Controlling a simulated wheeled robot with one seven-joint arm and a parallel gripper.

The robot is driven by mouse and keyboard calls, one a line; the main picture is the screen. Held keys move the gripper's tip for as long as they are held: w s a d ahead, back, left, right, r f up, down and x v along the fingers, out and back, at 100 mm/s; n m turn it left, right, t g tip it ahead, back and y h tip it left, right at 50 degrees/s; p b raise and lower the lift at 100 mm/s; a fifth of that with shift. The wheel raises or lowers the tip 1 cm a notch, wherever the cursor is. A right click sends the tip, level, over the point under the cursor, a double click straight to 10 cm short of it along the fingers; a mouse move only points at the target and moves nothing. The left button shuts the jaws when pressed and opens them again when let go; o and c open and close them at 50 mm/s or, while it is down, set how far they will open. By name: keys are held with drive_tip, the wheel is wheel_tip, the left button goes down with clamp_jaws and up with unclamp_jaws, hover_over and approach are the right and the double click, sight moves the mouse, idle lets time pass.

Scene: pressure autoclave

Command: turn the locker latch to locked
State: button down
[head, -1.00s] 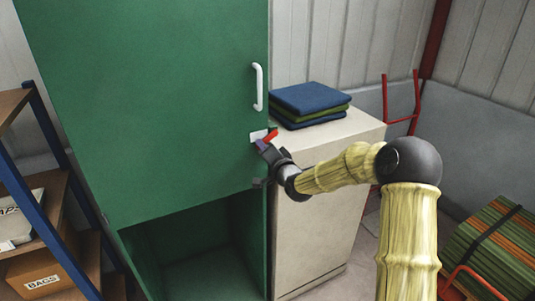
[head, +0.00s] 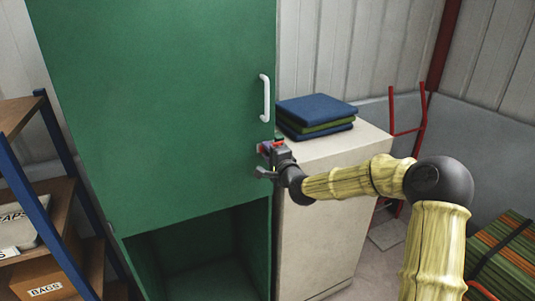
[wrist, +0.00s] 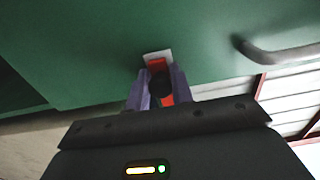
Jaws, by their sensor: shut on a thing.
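The red latch (wrist: 157,64) sits on a small white plate (wrist: 158,55) on the green locker door (head: 165,100). In the head view its red (head: 279,143) shows only in small parts beside my gripper (head: 266,150), at the door's right edge. In the wrist view the two purple fingers of my gripper (wrist: 158,82) are on either side of the latch, shut on it. A dark round part between the fingers hides the latch's middle. The latch's exact angle is hard to tell.
A white door handle (head: 265,98) is above the latch. A pale cabinet (head: 325,215) with folded cloths (head: 317,112) stands to the right. The locker's lower compartment (head: 195,255) is open. A shelf rack (head: 62,140) stands left.

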drive_tip(key=shift+d, duration=0.15)
drive_tip(key=shift+w+d, duration=0.15)
drive_tip(key=shift+d, duration=0.05)
drive_tip(key=c, duration=1.4)
unclamp_jaws()
drive_tip(key=shift+o, duration=0.6)
drive_tip(key=shift+d, duration=0.15)
drive_tip(key=shift+s+a, duration=0.25)
drive_tip(key=shift+a, duration=0.3)
drive_tip(key=shift+s+d, duration=0.1)
drive_tip(key=shift+d, duration=0.2)
drive_tip(key=b+v, duration=0.2)
drive_tip(key=v, duration=1.5)
drive_tip(key=shift+b, duration=0.35)
drive_tip(key=shift+a, duration=0.1)
